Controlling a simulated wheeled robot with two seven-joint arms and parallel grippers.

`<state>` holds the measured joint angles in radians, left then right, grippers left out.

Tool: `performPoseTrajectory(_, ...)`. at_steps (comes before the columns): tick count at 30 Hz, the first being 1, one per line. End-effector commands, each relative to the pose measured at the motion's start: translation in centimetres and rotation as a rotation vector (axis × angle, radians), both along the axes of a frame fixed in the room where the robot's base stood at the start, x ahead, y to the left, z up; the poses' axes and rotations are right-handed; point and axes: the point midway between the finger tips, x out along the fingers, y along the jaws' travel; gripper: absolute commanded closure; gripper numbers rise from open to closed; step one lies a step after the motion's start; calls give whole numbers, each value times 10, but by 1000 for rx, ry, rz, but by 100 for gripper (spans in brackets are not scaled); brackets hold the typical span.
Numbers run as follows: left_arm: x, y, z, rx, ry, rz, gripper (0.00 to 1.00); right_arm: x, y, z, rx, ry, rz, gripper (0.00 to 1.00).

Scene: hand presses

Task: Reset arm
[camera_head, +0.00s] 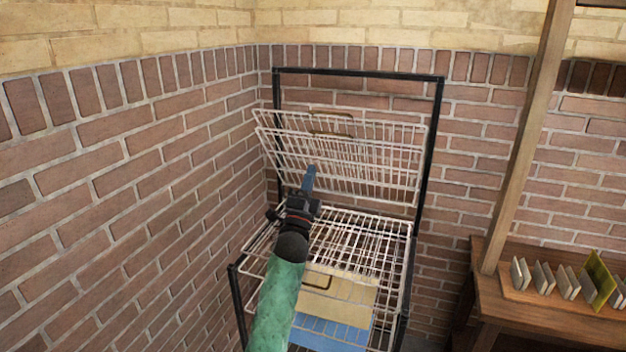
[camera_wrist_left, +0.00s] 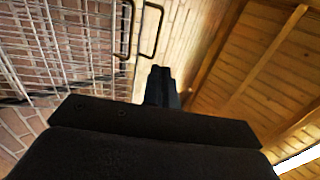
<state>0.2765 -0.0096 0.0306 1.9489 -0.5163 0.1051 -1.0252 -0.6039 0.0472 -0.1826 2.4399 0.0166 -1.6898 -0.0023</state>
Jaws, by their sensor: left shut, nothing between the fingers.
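My left arm, with a green sleeve, comes in from the bottom of the head view. My left gripper (camera_head: 311,170) is shut and empty. It stands in front of the wire rack, above its lower shelves and before a tilted upper wire shelf (camera_head: 375,150). In the left wrist view the shut fingers (camera_wrist_left: 161,82) point up past a dark wire handle (camera_wrist_left: 151,32). I cannot tell whether the fingers touch the rack. My right gripper does not show.
The black rack frame (camera_head: 437,130) stands in a brick corner. Lower wire shelves (camera_head: 385,230) hold yellow and blue sheets (camera_head: 335,308). At right are a wooden post (camera_head: 527,140) and a wooden bench (camera_head: 495,300) with several upright pieces in a holder. The left brick wall (camera_head: 130,200) is close.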

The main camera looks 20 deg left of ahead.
Motion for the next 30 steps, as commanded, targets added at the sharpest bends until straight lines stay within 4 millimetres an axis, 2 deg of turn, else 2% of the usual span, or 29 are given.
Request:
performPoseTrajectory(8, -2, 0, -1, -31, 3, -27, 100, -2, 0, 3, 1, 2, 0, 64)
performPoseTrajectory(14, 12, 13, -19, -194, 119, -68, 100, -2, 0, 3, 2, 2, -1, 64)
performPoseTrajectory(18, 24, 27, -40, -372, 242, -88, 100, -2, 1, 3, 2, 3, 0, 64)
performPoseTrajectory(23, 26, 41, -62, -634, 391, -105, 100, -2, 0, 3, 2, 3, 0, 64)
performPoseTrajectory(30, 7, 36, -89, -1032, 609, -126, 100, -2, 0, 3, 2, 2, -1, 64)
